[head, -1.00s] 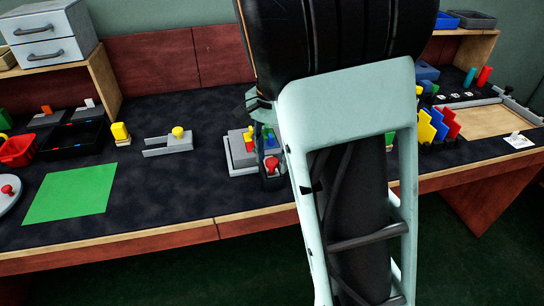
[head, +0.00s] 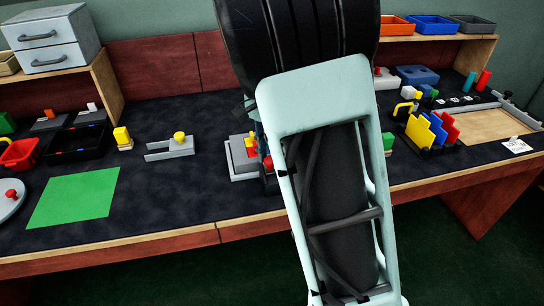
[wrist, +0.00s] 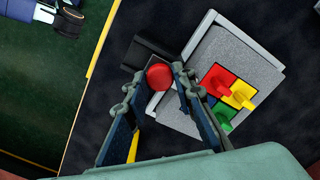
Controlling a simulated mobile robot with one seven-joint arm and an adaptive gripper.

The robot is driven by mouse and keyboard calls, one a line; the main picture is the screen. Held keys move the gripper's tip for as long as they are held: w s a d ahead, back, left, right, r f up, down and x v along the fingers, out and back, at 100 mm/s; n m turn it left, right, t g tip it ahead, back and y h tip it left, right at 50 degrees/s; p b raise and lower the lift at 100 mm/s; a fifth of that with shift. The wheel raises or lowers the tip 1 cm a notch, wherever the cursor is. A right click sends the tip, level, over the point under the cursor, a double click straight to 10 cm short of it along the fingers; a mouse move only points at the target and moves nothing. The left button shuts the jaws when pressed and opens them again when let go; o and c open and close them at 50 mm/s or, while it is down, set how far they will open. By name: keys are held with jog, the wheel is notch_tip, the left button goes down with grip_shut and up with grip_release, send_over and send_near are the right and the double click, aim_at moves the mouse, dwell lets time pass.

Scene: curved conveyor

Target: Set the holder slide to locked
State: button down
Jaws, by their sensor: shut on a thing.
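The holder is a grey block on a pale base (head: 243,174), with red, yellow and green pieces on top; it also shows in the wrist view (wrist: 205,45). A slide with a round red knob (wrist: 159,76) sits at the holder's edge, by a black part (wrist: 148,52). My gripper (wrist: 157,80) has its two fingers closed around the red knob. In the head view the knob (head: 268,163) shows beside my arm, which hides my fingers and part of the holder. I cannot read a locked mark.
A rack of coloured plates (head: 425,135) stands to the right. The dark table between mat and holder is clear.

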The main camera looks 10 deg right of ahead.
jog(key=shift+w+r, duration=0.1)
jog(key=shift+w, duration=0.25)
jog(key=c, duration=1.6)
grip_release()
notch_tip(320, 180, up, 12)
